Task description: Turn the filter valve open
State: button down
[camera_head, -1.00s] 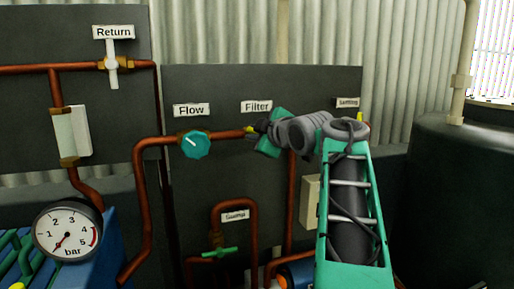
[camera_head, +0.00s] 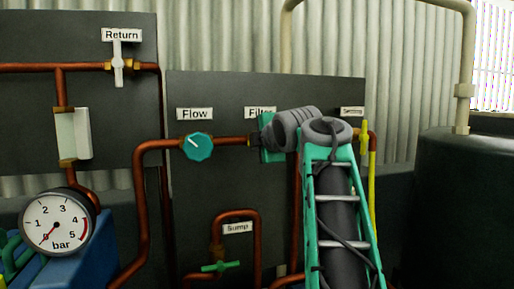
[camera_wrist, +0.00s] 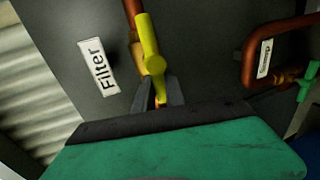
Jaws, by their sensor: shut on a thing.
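The filter valve's yellow handle (camera_wrist: 149,50) shows in the wrist view, next to the white Filter label (camera_wrist: 98,67). It appears nearly in line with the copper pipe behind it, tilted slightly. My gripper (camera_wrist: 160,94) is shut on the handle's near end, with a dark finger on each side. In the head view my gripper (camera_head: 256,138) is at the pipe just under the Filter label (camera_head: 260,112). The wrist covers part of that label and hides the valve handle there.
The Flow knob (camera_head: 198,147) is close left of my gripper on the same pipe. The yellow Settling valve handle (camera_head: 364,134) is right of my arm. The green Sump handle (camera_head: 221,266) is below. A pressure gauge (camera_head: 57,221) stands at lower left, a dark tank (camera_head: 468,195) at right.

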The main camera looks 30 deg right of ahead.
dwell(0.3)
jog(key=c, duration=1.4)
grip_release()
jog(key=v, duration=0.7)
jog(key=shift+s+a, duration=0.1)
jog(key=shift+s, duration=0.25)
jog(key=shift+p, duration=0.3)
